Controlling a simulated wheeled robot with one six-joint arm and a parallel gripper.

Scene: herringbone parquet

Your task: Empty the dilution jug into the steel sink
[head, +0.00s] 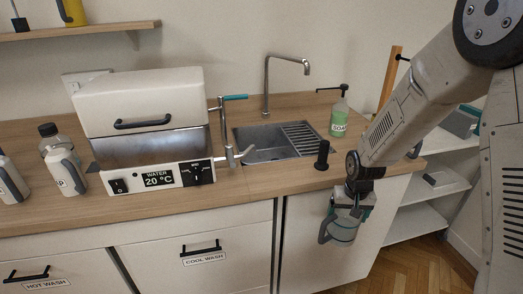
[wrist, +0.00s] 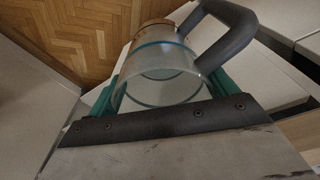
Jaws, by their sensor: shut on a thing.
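The dilution jug (head: 344,227) is clear with a dark grey handle and hangs in front of the cabinet front, below the counter edge and right of the sink. My gripper (head: 353,205) is shut on it from above. In the wrist view the jug (wrist: 160,62) sits between the teal fingers of my gripper (wrist: 162,88), its handle toward the upper right. I cannot tell how much liquid is in it. The steel sink (head: 262,137) is set in the wooden counter, with a ribbed drainer at its right and a tall tap (head: 267,85) behind.
A white water bath (head: 143,105) with a lever tap (head: 228,130) stands left of the sink. A black post (head: 322,155) stands at the sink's front right, and a green soap bottle (head: 339,118) behind it. Bottles stand far left. White shelves (head: 435,185) are at right.

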